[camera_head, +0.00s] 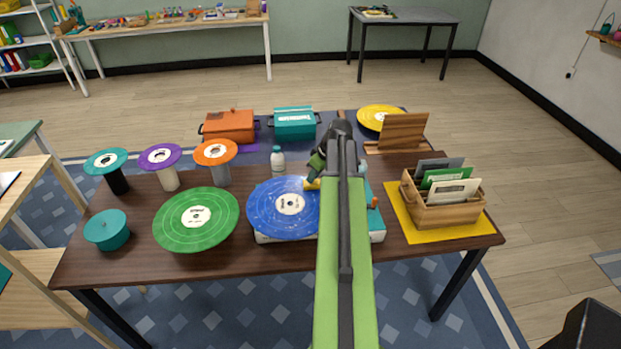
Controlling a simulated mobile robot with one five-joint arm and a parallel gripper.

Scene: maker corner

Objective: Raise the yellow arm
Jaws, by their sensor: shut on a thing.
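A blue record (268,212) lies on a pale turntable (376,236) near the front middle of the dark wooden table. The yellow arm (311,184) shows as a small yellow piece at the record's right edge. My gripper (318,170) is at the yellow arm, shut on it as far as I can see. My own green arm link hides the right part of the turntable and most of the yellow arm. I cannot tell how high the yellow arm stands above the record.
A green record (196,220) lies left of the turntable. A white bottle (278,161) stands just behind it. Records on stands, orange (229,125) and teal (294,124) boxes and a yellow record (380,117) are farther back. A wooden crate of sleeves (440,212) stands right.

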